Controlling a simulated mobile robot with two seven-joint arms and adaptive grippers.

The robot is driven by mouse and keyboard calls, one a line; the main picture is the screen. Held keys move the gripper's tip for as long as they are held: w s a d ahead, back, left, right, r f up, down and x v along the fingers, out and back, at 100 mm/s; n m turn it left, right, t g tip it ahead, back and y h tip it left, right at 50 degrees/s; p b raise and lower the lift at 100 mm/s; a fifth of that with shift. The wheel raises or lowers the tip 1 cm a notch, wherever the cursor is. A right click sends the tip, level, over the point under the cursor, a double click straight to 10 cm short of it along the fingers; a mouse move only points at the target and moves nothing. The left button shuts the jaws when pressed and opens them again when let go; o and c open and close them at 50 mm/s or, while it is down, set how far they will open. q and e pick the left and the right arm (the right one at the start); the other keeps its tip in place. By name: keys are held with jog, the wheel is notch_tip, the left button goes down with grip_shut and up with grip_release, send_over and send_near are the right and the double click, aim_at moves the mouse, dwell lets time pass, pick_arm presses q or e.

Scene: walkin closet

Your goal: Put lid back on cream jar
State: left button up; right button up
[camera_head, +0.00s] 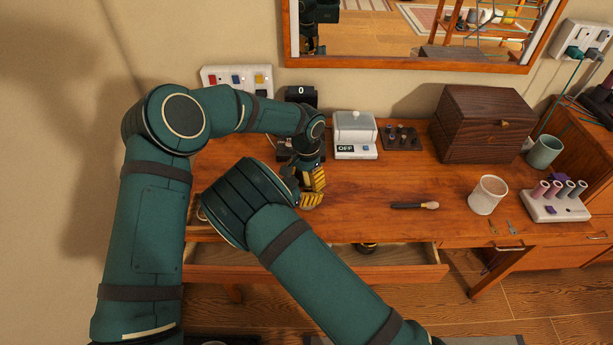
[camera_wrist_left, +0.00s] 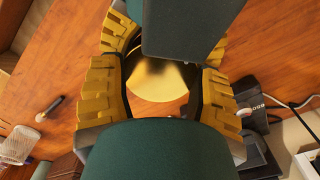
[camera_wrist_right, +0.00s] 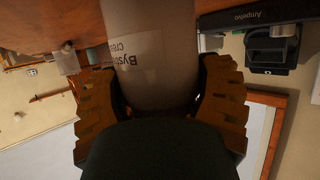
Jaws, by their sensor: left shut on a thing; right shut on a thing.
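A round golden lid (camera_wrist_left: 160,82) shows from above in the left wrist view. My left gripper (camera_wrist_left: 160,95) is shut on it, yellow fingers on either side. A pale cream jar (camera_wrist_right: 158,65) with a printed label fills the middle of the right wrist view. My right gripper (camera_wrist_right: 160,105) is shut around its sides. In the head view both grippers meet over the desk, the left (camera_head: 312,178) above and the right (camera_head: 302,194) just below it. Lid and jar are hidden there. The right gripper's fingers also show beyond the lid. I cannot tell whether the lid is seated on the jar.
The desk (camera_head: 360,200) holds a brush (camera_head: 414,205), a white cup (camera_head: 487,195), a dark wooden box (camera_head: 482,125) and a switch device (camera_head: 355,136). An open drawer (camera_head: 400,272) juts out below the front edge. A mirror (camera_head: 420,65) hangs behind. The desk's middle is clear.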

pick_arm(q)
jog(key=shift+f, duration=0.45)
pick_arm(e)
jog(key=shift+s+f, duration=0.25)
jog(key=shift+f, duration=0.15)
pick_arm(q)
jog(key=shift+s+a+f, duration=0.1)
jog(key=shift+f, duration=0.15)
jog(key=shift+c, duration=0.7)
jog(key=o, duration=0.7)
pick_arm(e)
grip_shut()
pick_arm(q)
jog(key=o, duration=0.4)
jog(key=shift+c, duration=0.2)
pick_arm(e)
jog(key=shift+r, duration=0.1)
jog(key=shift+w+r, duration=0.1)
jog(key=shift+w, duration=0.05)
pick_arm(q)
jog(key=shift+r, duration=0.15)
pick_arm(e)
jog(key=shift+w, duration=0.1)
pick_arm(q)
jog(key=shift+r, duration=2.25)
pick_arm(e)
jog(key=shift+r, duration=0.2)
